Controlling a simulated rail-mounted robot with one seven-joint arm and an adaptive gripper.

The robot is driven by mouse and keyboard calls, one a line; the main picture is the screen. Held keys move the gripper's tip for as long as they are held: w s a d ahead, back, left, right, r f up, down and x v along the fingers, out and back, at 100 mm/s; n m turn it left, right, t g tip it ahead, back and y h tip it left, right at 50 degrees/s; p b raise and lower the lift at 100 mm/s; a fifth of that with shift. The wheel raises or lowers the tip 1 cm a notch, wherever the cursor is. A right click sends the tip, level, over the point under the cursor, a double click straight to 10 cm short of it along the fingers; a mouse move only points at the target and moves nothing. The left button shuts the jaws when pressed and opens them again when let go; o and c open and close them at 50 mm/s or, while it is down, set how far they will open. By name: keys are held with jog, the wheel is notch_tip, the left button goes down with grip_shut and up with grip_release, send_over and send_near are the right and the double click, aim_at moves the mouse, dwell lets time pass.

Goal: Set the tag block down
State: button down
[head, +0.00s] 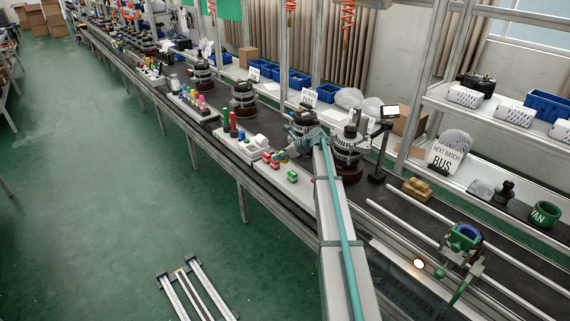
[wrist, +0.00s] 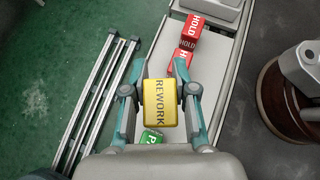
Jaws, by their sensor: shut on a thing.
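My gripper (wrist: 160,100) is shut on a yellow tag block (wrist: 160,103) marked REWORK, with its lettered face toward the wrist camera. In the wrist view the block hangs over the light strip at the conveyor's edge; its height above the strip is hard to tell. Red HOLD blocks (wrist: 189,30) lie ahead of it on the strip. A green block (wrist: 151,137) with a partly hidden label lies just behind it. In the head view my gripper (head: 299,146) is over the line edge, the red blocks (head: 271,158) and green block (head: 292,177) near it; the yellow block is not clear there.
A white strip (head: 270,172) runs along the conveyor's near side. An alternator on a brown base (head: 347,150) stands to the right of my gripper. A grey-white fixture (head: 240,150) with red and green cylinders is to the left. Metal rails (wrist: 92,100) lie on the green floor.

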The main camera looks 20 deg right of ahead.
aim_at(285, 170)
jog(key=d+f, duration=0.1)
jog(key=w+d+f+p, duration=0.1)
jog(key=f, duration=0.1)
jog(key=shift+w+d+f, duration=0.15)
jog(key=shift+d+f, duration=0.05)
jog(key=shift+d, duration=0.1)
jog(key=f, duration=0.1)
jog(key=f+p, duration=0.1)
jog(key=shift+d+f+p, duration=0.2)
jog(key=shift+f+p, duration=0.1)
jog(key=shift+f, duration=0.5)
jog(key=shift+f, duration=0.15)
jog(key=c, duration=0.9)
grip_release()
jog(key=b+v, duration=0.3)
jog(key=v, duration=0.9)
jog(key=shift+w+r, duration=0.1)
jog(key=shift+r, duration=0.1)
